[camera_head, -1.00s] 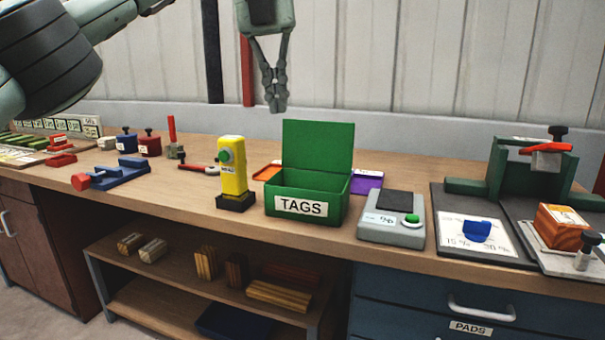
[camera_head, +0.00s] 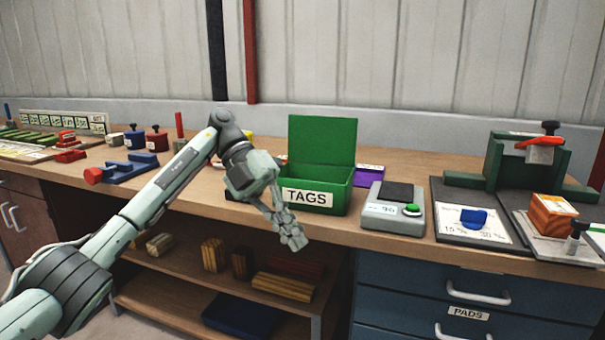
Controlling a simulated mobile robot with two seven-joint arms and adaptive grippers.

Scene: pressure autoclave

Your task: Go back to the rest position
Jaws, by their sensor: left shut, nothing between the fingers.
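My left gripper (camera_head: 291,238) is shut and empty. It hangs in front of the bench's front edge, below the green TAGS box, with its fingers pointing down and to the right. My left arm comes in from the lower left and crosses in front of the bench and the shelf under it. The green TAGS box (camera_head: 335,190) stands on the bench with its lid open. The wrist hides most of the yellow device (camera_head: 248,139) left of the box. My right gripper is not in view.
The wooden bench (camera_head: 420,160) runs across the view. A grey scale (camera_head: 383,218) stands right of the box, and a green fixture (camera_head: 535,168) is farther right. Below are an open shelf with wooden blocks (camera_head: 283,286) and the blue PADS drawers (camera_head: 400,278).

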